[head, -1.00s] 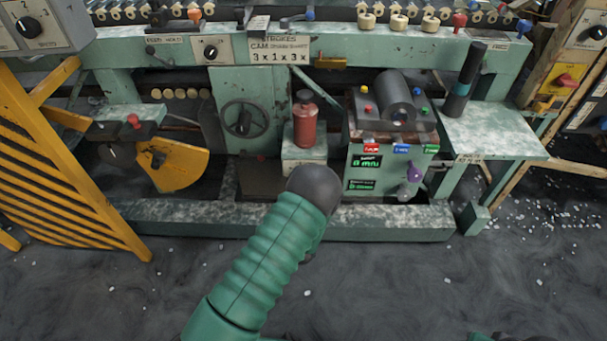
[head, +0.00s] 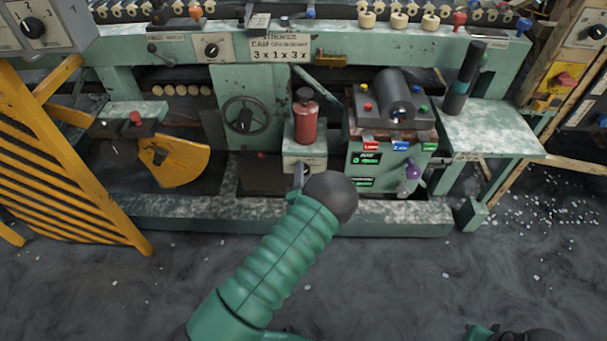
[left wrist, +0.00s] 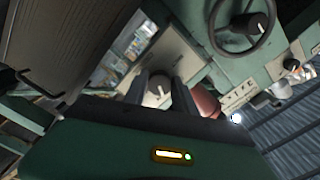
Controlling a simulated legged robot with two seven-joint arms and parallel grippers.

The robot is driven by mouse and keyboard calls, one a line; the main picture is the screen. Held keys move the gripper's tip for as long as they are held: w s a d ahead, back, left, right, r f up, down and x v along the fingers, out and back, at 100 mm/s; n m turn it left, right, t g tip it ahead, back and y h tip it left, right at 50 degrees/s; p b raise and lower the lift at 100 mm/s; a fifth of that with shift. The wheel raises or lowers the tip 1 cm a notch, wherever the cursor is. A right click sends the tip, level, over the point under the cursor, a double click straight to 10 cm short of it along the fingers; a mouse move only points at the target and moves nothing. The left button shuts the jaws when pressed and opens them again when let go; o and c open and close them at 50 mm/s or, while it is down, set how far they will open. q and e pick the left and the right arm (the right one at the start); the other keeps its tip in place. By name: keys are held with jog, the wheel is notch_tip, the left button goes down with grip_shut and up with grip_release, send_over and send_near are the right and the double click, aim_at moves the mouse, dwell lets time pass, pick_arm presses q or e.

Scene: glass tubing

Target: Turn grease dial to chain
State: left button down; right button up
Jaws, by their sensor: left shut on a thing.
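The red grease canister (head: 306,122) stands upright on a small pale green box (head: 305,153) at the machine's front. A round pale dial with a dark pointer (left wrist: 157,93) shows on the box's face in the left wrist view. My left gripper (left wrist: 161,93) has its two dark fingers on either side of this dial and is shut on it. In the head view the same gripper (head: 299,174) reaches the box's front, mostly behind my dark wrist. The dial's face and its labels are hidden there. My right gripper is out of view; only a bit of the arm shows at the bottom right.
A handwheel (head: 244,116) is left of the box. A control block (head: 385,165) with a dark roller, coloured buttons and a purple knob (head: 413,171) stands close on the right. The low base beam (head: 200,215) runs in front. A yellow striped guard (head: 60,170) is at left.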

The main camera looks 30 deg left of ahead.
pick_arm(q)
jog(key=c, duration=1)
grip_release()
jog(key=shift+d+f, duration=0.15)
jog(key=p+v, duration=0.4)
jog(key=v, duration=1.2)
jog(key=shift+s+d, duration=0.15)
jog(key=shift+s, duration=0.25)
